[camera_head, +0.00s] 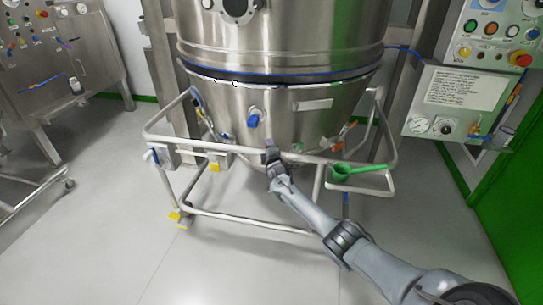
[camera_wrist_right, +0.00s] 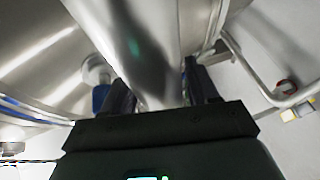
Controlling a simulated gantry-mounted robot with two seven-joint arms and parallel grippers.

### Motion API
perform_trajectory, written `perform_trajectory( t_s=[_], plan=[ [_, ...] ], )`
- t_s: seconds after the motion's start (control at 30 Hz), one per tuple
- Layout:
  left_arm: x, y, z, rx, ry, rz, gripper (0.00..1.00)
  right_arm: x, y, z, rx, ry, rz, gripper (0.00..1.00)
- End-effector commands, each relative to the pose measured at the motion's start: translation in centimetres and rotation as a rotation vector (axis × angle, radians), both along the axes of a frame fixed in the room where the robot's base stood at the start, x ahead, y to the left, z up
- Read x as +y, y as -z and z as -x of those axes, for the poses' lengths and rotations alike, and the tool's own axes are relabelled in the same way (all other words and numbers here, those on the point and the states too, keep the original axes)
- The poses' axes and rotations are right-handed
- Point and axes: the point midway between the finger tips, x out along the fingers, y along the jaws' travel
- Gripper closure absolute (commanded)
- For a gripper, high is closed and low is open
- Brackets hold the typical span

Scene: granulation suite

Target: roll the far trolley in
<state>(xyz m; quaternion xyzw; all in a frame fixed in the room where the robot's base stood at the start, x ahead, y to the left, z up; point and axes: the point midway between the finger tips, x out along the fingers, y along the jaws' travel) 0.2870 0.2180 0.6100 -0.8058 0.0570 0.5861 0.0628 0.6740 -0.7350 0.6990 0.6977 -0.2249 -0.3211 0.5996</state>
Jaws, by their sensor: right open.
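A trolley of bent steel tube (camera_head: 250,227) on castors stands under a large steel vessel. It carries a tapered steel bowl (camera_head: 290,112) with a blue knob (camera_head: 252,117). The trolley's front rail runs across in front of the bowl. My right gripper (camera_head: 272,150) is at the middle of this rail. In the right wrist view my right gripper (camera_wrist_right: 160,88) has its fingers apart, with a shiny steel tube (camera_wrist_right: 150,50) running between them. I cannot tell whether either finger touches the tube. My left gripper is not in view.
A green scoop (camera_head: 352,169) rests on a small side shelf at the trolley's right. A gauge panel (camera_head: 458,100) is on the right, near a green wall panel. A steel control cabinet (camera_head: 60,65) stands at left. The grey floor in front is clear.

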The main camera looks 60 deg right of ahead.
Motion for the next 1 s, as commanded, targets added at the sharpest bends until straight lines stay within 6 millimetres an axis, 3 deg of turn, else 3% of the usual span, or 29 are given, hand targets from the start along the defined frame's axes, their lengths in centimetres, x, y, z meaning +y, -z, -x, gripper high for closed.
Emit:
perform_trajectory(
  t_s=[0.6,1.0],
  plan=[
    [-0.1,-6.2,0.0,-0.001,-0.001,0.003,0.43,5.5,-1.9,5.4,-0.002,-0.001,0.001,0.41],
    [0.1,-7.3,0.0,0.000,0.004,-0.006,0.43,7.3,-2.2,7.3,-0.006,0.001,0.002,0.41]
  ],
)
